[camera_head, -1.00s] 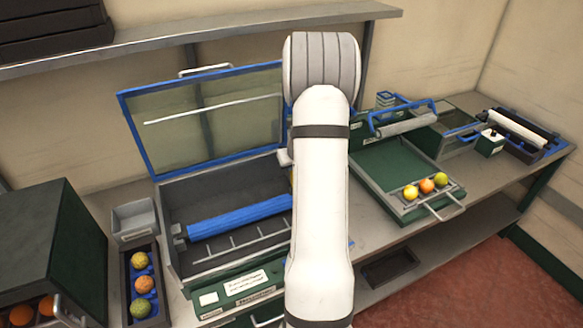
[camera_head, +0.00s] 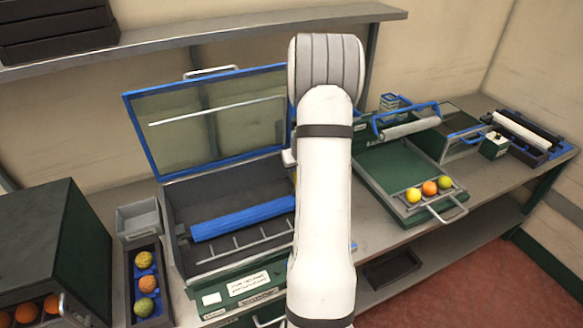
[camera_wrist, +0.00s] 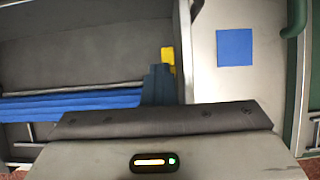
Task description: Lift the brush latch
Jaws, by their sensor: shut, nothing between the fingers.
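A small yellow latch (camera_wrist: 168,58) stands at the right end of the blue brush roller (camera_wrist: 75,104) in the wrist view, just above a dark blue bracket (camera_wrist: 158,84). My gripper (camera_wrist: 165,120) fills the lower part of that view; it is shut and empty, with its dark front edge below the bracket and apart from the yellow latch in the picture. Its fingertips are not clearly visible. In the head view the blue brush roller (camera_head: 243,218) lies inside the open grey machine box (camera_head: 185,262); my white arm hides its right end and my gripper.
The blue-framed clear lid (camera_head: 210,125) stands raised behind the box. A green tray (camera_head: 395,172) with three fruits is to the right. A rack (camera_head: 131,290) of fruit and a grey bin (camera_head: 138,219) are left. A shelf (camera_head: 220,38) runs above.

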